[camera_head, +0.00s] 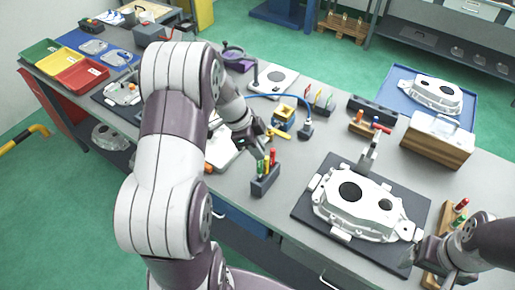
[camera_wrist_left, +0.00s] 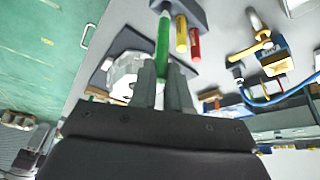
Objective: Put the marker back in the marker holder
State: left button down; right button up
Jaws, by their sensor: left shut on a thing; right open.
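The marker holder (camera_head: 264,186) is a dark grey block near the front edge of the bench. A red marker (camera_head: 272,158) and a yellow marker stand in it. In the left wrist view the holder (camera_wrist_left: 190,10) is at the top, with the yellow marker (camera_wrist_left: 182,35) and red marker (camera_wrist_left: 195,42) beside each other. My left gripper (camera_wrist_left: 162,72) is shut on a green marker (camera_wrist_left: 163,45), whose far end overlaps the holder; I cannot tell how deep it sits. In the head view my left gripper (camera_head: 262,150) is just above the holder. My right gripper (camera_head: 414,250) is open and empty at the lower right.
A large aluminium casting (camera_head: 355,203) lies on a dark mat (camera_head: 305,207) right of the holder. A yellow-and-blue fixture (camera_head: 284,117) with a blue cable stands behind it. A wooden rack (camera_head: 455,215) with red-topped tools is by my right gripper.

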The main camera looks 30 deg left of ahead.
aim_at(260, 165)
dwell(0.4)
pick_arm(q)
jog(key=shift+b, duration=0.35)
jog(key=shift+f, duration=0.1)
dwell(0.3)
jog(key=shift+f+b, duration=0.35)
jog(key=shift+b, duration=0.1)
jog(key=shift+f+b, duration=3.15)
jog(key=shift+b, duration=0.2)
jog(key=c, duration=1)
grip_release()
jog(key=shift+r, duration=0.1)
jog(key=shift+r, duration=0.1)
